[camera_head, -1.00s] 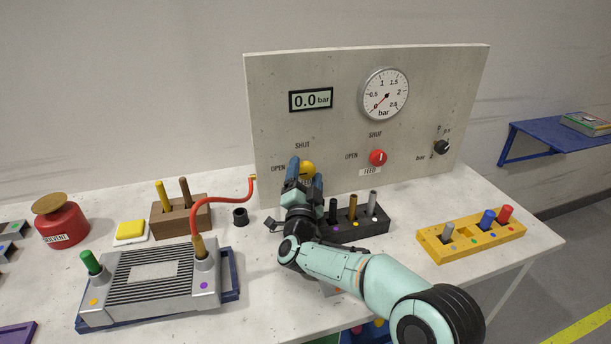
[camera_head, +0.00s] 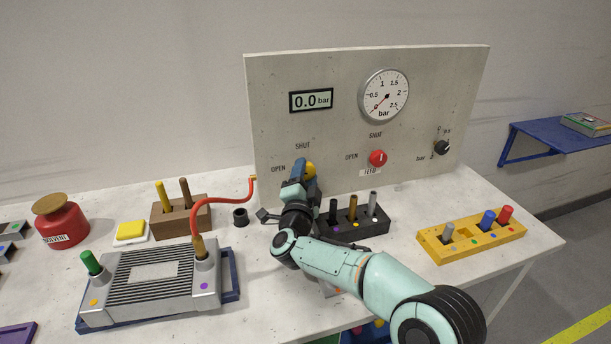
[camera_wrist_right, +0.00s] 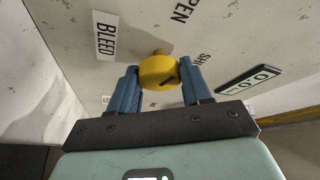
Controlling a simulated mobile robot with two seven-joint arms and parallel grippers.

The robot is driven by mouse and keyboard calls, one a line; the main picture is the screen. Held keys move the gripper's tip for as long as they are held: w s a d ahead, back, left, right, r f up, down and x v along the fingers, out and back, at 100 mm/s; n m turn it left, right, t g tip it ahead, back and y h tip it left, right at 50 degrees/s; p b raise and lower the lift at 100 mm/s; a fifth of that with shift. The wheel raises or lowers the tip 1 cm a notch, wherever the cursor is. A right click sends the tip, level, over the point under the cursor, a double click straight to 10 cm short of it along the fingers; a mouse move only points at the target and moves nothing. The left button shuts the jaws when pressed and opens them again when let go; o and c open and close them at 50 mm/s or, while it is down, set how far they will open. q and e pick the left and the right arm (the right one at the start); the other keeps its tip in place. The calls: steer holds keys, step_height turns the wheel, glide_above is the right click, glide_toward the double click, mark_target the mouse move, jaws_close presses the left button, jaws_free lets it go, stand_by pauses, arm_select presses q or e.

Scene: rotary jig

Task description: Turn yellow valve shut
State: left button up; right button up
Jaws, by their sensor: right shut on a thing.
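The yellow valve (camera_head: 311,170) is a round knob on the upright panel, between the OPEN and SHUT labels. My right gripper (camera_head: 301,172) covers part of it in the head view. In the right wrist view, the two blue fingers of the gripper (camera_wrist_right: 158,68) stand on either side of the yellow knob (camera_wrist_right: 157,71), shut on it. A dark pointer mark shows on the knob's face. The BLEED label (camera_wrist_right: 106,37) is beside it. My left gripper is not in view.
A red feed valve (camera_head: 377,158), a dial gauge (camera_head: 384,95) and a display reading 0.0 bar (camera_head: 311,99) are on the panel. A dark block (camera_head: 345,229) with pegs stands close to my right gripper. An orange hose (camera_head: 224,196) curves at its left.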

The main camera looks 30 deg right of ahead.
steer(key=m+g+y+p, duration=0.1)
steer(key=m+p, duration=0.1)
steer(key=m, duration=0.1)
steer(key=m+g+y+p, duration=0.1)
steer(key=m+p, duration=0.1)
steer(key=m, duration=0.2)
steer(key=m+g+y+p, duration=0.1)
steer(key=m+y+p, duration=0.1)
steer(key=m, duration=0.1)
steer(key=shift+d+r+m+g, duration=0.1)
steer(key=shift+r+m+g, duration=0.2)
steer(key=shift+r, duration=0.1)
steer(key=shift+y, duration=0.3)
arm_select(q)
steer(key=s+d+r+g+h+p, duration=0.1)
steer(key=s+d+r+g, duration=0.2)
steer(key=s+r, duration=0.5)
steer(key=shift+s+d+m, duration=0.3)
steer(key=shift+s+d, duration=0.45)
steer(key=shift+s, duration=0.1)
arm_select(e)
steer(key=shift+m+y, duration=0.3)
steer(key=shift+m, duration=0.5)
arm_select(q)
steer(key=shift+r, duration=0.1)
arm_select(e)
steer(key=shift+f, duration=0.1)
steer(key=o, duration=1)
steer(key=shift+o, duration=0.2)
